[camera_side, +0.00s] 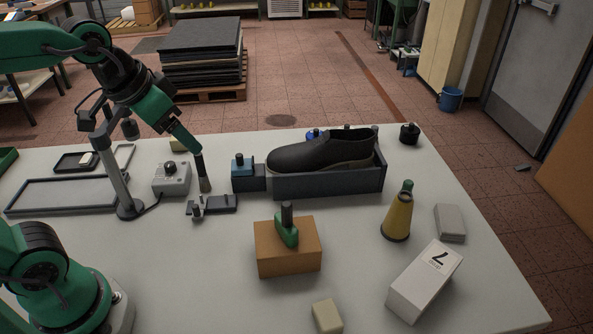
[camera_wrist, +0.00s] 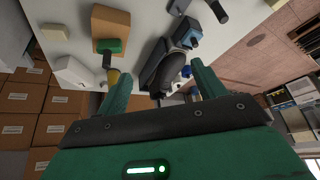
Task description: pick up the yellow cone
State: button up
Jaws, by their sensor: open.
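The yellow cone (camera_side: 397,218) stands on the right part of the table in the side view, narrow end up with a green top. In the wrist view a small part of the yellow cone (camera_wrist: 113,76) shows beside the left finger, which hides some of it. My gripper (camera_side: 190,143) is high at the upper left in the side view, far from the cone and apart from it. In the wrist view my gripper (camera_wrist: 161,66) has its two green fingers spread wide, with nothing held between them.
A brown box (camera_side: 287,255) with a green tool (camera_side: 287,231) on it stands left of the cone. A black shoe (camera_side: 318,151) lies in a dark tray (camera_side: 330,185) behind. A white box (camera_side: 424,281) and a grey block (camera_side: 450,222) are close to the cone.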

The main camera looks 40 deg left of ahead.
jog(key=w+d+r+m, duration=0.2)
jog(key=w+d, duration=0.3)
jog(key=w, duration=0.5)
jog(key=m+g+h, duration=0.2)
jog(key=m, duration=0.5)
send_over(399, 198)
notch_tip(399, 198, down, 14)
jog(key=shift+f, duration=1.3)
jog(key=shift+f, duration=0.1)
jog(key=x, duration=0.5)
